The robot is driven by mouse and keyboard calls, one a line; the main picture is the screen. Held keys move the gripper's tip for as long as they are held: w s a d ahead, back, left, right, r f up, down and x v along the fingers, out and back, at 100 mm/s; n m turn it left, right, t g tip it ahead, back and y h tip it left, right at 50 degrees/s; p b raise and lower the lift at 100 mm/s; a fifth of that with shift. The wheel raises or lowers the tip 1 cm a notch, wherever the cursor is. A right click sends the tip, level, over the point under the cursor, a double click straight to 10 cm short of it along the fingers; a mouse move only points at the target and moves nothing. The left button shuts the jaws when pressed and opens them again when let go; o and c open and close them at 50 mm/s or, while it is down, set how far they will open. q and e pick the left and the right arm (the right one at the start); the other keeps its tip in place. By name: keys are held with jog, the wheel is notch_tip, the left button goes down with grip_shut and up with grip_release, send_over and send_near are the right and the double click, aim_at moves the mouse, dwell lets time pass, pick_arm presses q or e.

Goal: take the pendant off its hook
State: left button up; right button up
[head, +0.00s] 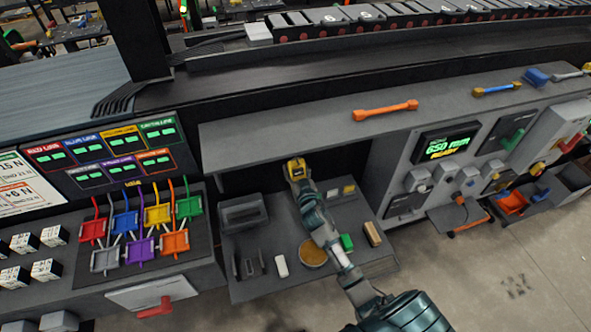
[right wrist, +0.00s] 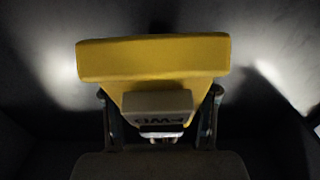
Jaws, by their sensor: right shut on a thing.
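The pendant (head: 296,166) is a small yellow block at the end of my right arm, in the recess under the grey shelf. In the right wrist view the pendant (right wrist: 153,58) is a wide yellow body with a grey block bearing dark upside-down letters. My right gripper (head: 299,178) is shut on it; in the right wrist view its dark fingers (right wrist: 158,118) stand on either side of the body. The hook is not visible, so I cannot tell whether the pendant touches it. My left gripper is not in view.
The grey shelf (head: 240,136) overhangs the recess, with an orange handle (head: 385,111) on it. The lower tray (head: 245,288) carries a grey bin (head: 243,213), a round tan dish (head: 312,253) and a green block (head: 346,242). A control panel (head: 425,165) stands right.

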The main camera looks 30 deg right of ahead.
aim_at(298, 175)
jog(key=shift+s+a+f, duration=0.1)
jog(key=shift+s+a, duration=0.1)
jog(key=shift+a, duration=0.2)
jog(key=shift+s+p, duration=0.25)
jog(key=shift+p, duration=0.05)
jog(key=shift+s+d, duration=0.15)
jog(key=shift+s, duration=0.2)
jog(key=shift+s+r, duration=0.1)
jog(key=shift+r, duration=0.1)
jog(key=shift+r+p, duration=0.55)
jog(key=shift+p, duration=0.15)
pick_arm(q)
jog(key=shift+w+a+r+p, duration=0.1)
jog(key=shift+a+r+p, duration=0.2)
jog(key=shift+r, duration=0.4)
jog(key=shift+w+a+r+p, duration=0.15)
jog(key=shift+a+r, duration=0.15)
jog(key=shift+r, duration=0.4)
pick_arm(e)
jog(key=shift+r, duration=0.45)
jog(key=shift+s, duration=0.1)
